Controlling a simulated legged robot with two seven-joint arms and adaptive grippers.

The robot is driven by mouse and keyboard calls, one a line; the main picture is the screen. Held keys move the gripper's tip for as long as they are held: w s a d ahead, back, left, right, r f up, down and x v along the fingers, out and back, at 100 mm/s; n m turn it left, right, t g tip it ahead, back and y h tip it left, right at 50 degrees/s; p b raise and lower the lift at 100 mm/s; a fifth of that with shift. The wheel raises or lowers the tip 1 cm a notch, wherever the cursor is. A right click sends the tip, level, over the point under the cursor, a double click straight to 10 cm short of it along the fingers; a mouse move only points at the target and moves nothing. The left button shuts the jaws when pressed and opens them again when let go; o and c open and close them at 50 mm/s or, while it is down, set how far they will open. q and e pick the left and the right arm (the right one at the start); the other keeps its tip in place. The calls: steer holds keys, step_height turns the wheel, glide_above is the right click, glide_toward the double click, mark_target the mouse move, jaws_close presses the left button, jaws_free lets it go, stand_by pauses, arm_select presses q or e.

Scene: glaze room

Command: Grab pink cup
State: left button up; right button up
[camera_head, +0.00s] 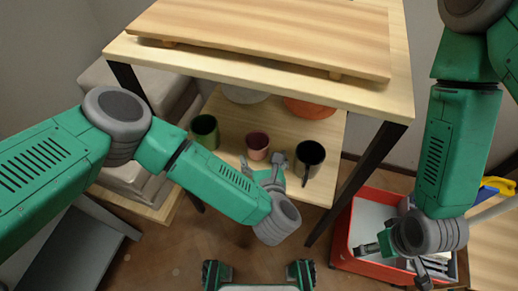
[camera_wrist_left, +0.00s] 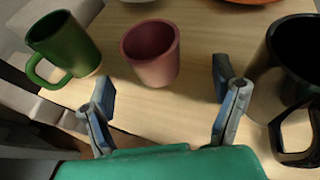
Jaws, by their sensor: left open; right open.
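The pink cup (camera_head: 258,146) stands upright on the lower wooden shelf (camera_head: 278,121), between a green mug and a black mug. It also shows in the left wrist view (camera_wrist_left: 150,55), near the top centre, beyond my fingertips. My left gripper (camera_head: 264,165) is open and empty at the shelf's front edge. In the left wrist view its fingers (camera_wrist_left: 164,90) are spread wide, with the cup ahead of the gap and not touched. My right gripper (camera_head: 397,256) is open above the red crate at the right, away from the cup.
A green mug (camera_wrist_left: 62,45) stands left of the cup and a black mug (camera_wrist_left: 290,60) stands right, close to my right-hand finger. The wooden tabletop (camera_head: 240,64) overhangs the shelf. A white bowl and an orange bowl (camera_head: 309,108) sit further back. A red crate (camera_head: 343,235) is on the floor.

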mark_target(257, 139)
arm_select(q)
steer(key=x, duration=0.2)
steer(key=b+x, duration=0.1)
steer(key=x, duration=0.1)
steer(key=b+x, duration=0.1)
steer(key=x, duration=0.1)
steer(key=shift+w+a+r, duration=0.1)
steer(key=shift+w+a, duration=0.15)
steer(key=shift+a, duration=0.15)
steer(key=c, duration=1.4)
